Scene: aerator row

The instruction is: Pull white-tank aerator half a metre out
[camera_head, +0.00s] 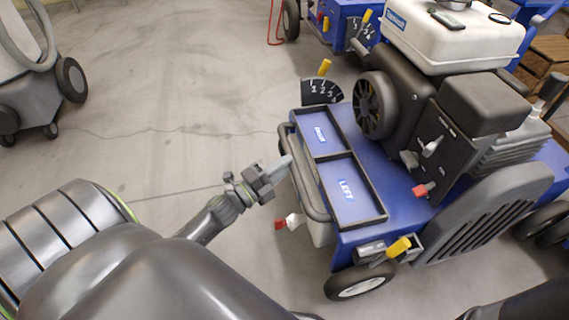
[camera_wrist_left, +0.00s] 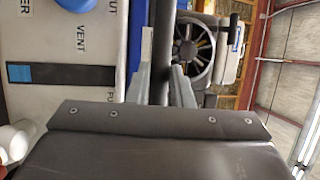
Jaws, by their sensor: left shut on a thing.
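The white-tank aerator (camera_head: 400,215) stands at the right in the head view. It has a blue deck, a white tank (camera_head: 455,35) on top and a black engine. A dark bar handle (camera_head: 306,185) runs along its near left edge. My left gripper (camera_head: 284,166) is at this bar. In the left wrist view the fingers (camera_wrist_left: 163,88) sit on both sides of the dark bar (camera_wrist_left: 161,45), shut on it. The fingers partly hide the bar. My right gripper is not in view.
Another blue machine (camera_head: 340,12) stands behind at the top. A grey wheeled machine (camera_head: 35,95) with a hose is at the far left. A red stand (camera_head: 274,25) is at the back. The concrete floor (camera_head: 170,90) between them is clear. Wooden crates (camera_head: 545,65) are at the right edge.

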